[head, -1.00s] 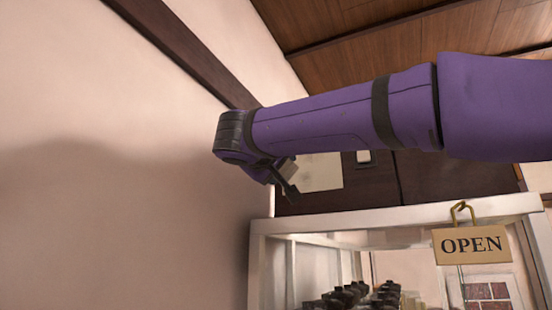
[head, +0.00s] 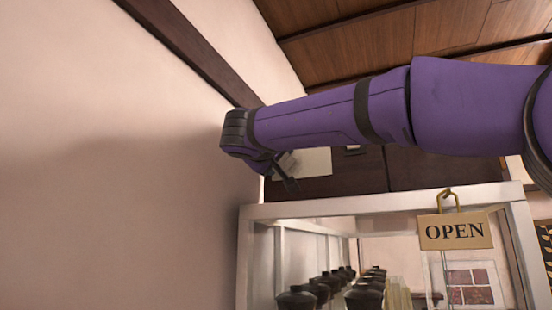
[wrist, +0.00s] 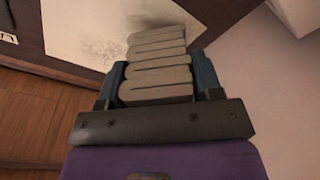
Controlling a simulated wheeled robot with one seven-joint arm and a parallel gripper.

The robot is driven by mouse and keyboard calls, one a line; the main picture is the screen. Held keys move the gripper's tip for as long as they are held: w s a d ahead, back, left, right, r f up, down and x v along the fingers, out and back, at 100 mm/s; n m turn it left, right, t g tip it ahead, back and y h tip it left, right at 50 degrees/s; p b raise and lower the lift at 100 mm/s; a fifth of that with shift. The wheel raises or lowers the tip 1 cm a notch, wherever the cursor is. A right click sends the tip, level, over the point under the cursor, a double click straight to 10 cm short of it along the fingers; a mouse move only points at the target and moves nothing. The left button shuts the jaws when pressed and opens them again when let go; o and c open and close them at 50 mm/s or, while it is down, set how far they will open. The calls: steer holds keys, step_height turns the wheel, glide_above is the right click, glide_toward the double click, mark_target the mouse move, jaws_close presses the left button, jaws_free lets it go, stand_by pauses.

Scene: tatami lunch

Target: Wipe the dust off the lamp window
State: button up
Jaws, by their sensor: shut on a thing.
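My gripper (wrist: 158,85) is shut on a grey folded cloth (wrist: 157,50), whose folds stick out past the fingertips in the wrist view. The lamp window (wrist: 70,30) is a pale panel set in dark wood, with dark dust smudges on it left of and beside the cloth. The cloth overlaps the panel's right part in this view; I cannot tell if they touch. In the head view my gripper (head: 284,172) is at the left edge of the pale panel (head: 315,162), and my arm hides the panel's upper part.
A white-framed shelf (head: 350,208) with several dark lidded pots (head: 297,298) stands below the arm. An OPEN sign (head: 455,231) hangs at its front. A plain wall (head: 110,190) fills the left. Wooden ceiling boards (head: 370,50) are above.

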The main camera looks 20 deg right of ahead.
steer(key=shift+x, duration=1.1)
stand_by(0.5)
steer(key=shift+s+d, duration=0.15)
steer(key=shift+s, duration=0.05)
